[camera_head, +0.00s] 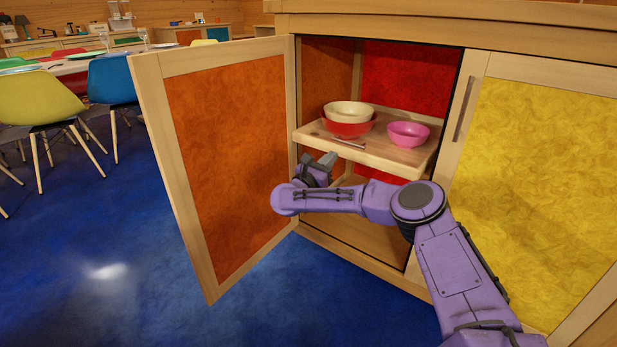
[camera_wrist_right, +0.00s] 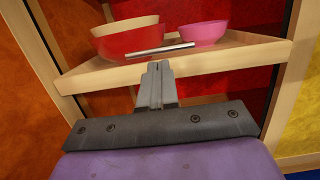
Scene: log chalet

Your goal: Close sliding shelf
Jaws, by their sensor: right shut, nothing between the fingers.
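The wooden sliding shelf (camera_head: 374,157) is inside the open cabinet, with its front edge around the line of the cabinet opening. My right gripper (camera_head: 329,159) is shut and empty in front of the shelf's front edge. In the right wrist view its fingertips (camera_wrist_right: 159,68) overlap the shelf's front edge (camera_wrist_right: 195,66); I cannot tell whether they touch. My left gripper is not in view.
An orange-panelled cabinet door (camera_head: 230,150) stands open left of the shelf. A yellow-panelled door (camera_head: 540,180) with a metal handle (camera_head: 463,108) is closed on the right. Blue floor (camera_head: 130,240) is clear at left. Chairs (camera_head: 112,82) and a table stand farther back.

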